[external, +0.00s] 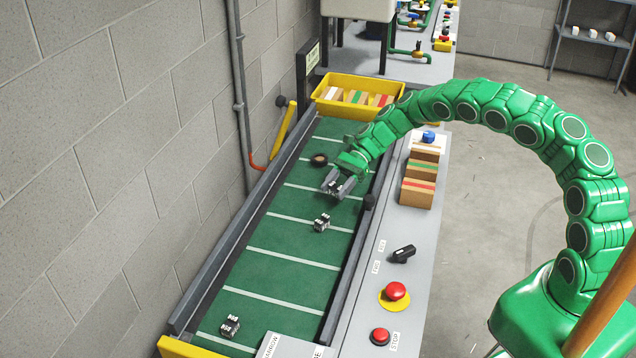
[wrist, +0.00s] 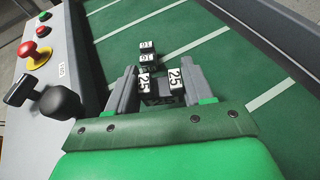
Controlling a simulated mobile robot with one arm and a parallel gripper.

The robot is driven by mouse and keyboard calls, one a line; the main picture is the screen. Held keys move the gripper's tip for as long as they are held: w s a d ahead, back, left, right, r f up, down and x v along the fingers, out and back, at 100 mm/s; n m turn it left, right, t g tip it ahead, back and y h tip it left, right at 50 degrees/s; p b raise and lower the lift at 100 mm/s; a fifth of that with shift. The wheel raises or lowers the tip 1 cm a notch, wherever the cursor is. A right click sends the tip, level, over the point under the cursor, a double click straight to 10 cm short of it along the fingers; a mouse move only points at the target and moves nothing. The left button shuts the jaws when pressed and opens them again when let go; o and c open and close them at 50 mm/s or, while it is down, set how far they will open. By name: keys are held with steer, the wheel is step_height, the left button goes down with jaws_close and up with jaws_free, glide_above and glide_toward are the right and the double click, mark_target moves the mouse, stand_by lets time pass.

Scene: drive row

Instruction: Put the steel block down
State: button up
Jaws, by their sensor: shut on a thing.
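My gripper (external: 338,186) is over the far part of the green belt (external: 297,242), shut on a small dark steel block (wrist: 160,90). The block has white faces marked 25, which show between the fingers in the wrist view. My fingers partly hide the block in the external view. I cannot tell whether it touches the belt or hangs just above it. A similar block (external: 322,222) stands on the belt nearer the camera. It also shows beyond my fingers in the wrist view (wrist: 147,55), marked 16.
Another block (external: 230,326) lies at the belt's near end. A dark round thing (external: 319,160) lies left of my gripper. A yellow bin (external: 357,97) with cartons stands at the far end. Cartons (external: 417,192), a black knob (external: 403,254) and red buttons (external: 394,292) line the right ledge.

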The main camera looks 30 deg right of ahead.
mark_target(332, 205)
steer(key=shift+w+a+f, duration=0.25)
steer(key=shift+w+f, duration=0.05)
steer(key=shift+f, duration=0.15)
steer(key=shift+f, duration=0.1)
steer(key=shift+w+a+f, duration=0.1)
steer(key=shift+w+f, duration=0.2)
steer(key=shift+f, duration=1.5)
steer(key=o, duration=1.2)
steer(key=shift+f, duration=0.1)
steer(key=shift+o, duration=0.2)
